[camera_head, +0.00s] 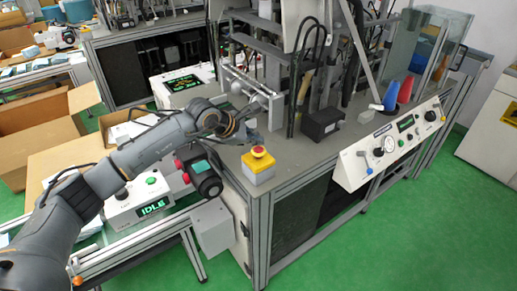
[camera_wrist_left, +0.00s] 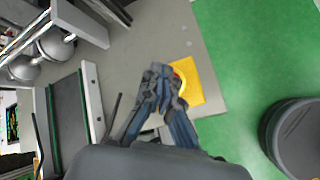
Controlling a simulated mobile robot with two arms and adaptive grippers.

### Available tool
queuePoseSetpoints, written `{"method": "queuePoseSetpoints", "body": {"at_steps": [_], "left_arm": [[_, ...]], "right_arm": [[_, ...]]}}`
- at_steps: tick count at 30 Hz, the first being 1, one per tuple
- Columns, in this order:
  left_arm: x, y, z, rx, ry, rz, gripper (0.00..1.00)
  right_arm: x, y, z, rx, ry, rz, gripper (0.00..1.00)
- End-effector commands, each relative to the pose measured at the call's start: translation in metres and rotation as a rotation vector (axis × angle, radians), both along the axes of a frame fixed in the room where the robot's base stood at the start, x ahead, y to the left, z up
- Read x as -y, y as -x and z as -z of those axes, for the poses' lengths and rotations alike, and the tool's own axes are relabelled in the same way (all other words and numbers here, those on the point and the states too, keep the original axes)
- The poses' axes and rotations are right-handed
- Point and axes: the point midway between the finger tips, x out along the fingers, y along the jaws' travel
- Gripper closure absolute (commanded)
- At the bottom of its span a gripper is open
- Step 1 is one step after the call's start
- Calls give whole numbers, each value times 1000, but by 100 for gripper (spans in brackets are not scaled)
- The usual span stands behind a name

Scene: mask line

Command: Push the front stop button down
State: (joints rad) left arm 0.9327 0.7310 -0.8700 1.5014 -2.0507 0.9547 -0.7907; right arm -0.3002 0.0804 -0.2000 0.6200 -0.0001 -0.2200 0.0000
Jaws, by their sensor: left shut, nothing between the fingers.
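The front stop button (camera_head: 258,152) is a red mushroom cap on a yellow box (camera_head: 259,172) with a pale base, standing at the near corner of the grey machine table. My left gripper (camera_head: 250,137) is shut and empty, just behind and slightly left of the button in the head view. In the left wrist view the shut fingertips (camera_wrist_left: 161,72) lie beside the yellow box (camera_wrist_left: 208,84) and cover most of the red cap (camera_wrist_left: 179,76). I cannot tell whether they touch it. My right gripper is not in view.
A sloped control panel (camera_head: 385,148) with gauges and knobs hangs on the table's front right. Machine frames and a black box (camera_head: 322,123) stand behind. A white box with an IDLE display (camera_head: 141,203) sits below my left arm. Green floor (camera_head: 410,235) is clear at right.

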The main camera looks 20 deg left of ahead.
Motion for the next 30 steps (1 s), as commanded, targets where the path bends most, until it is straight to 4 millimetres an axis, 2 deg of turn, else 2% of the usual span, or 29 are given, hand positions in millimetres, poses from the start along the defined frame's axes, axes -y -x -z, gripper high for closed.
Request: {"method": "queuePoseSetpoints", "body": {"at_steps": [23,30], "left_arm": [[0,0,0,0,0,0,100],[0,0,7,0,0,0,100]], "right_arm": [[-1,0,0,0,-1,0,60],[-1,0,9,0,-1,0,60]]}}
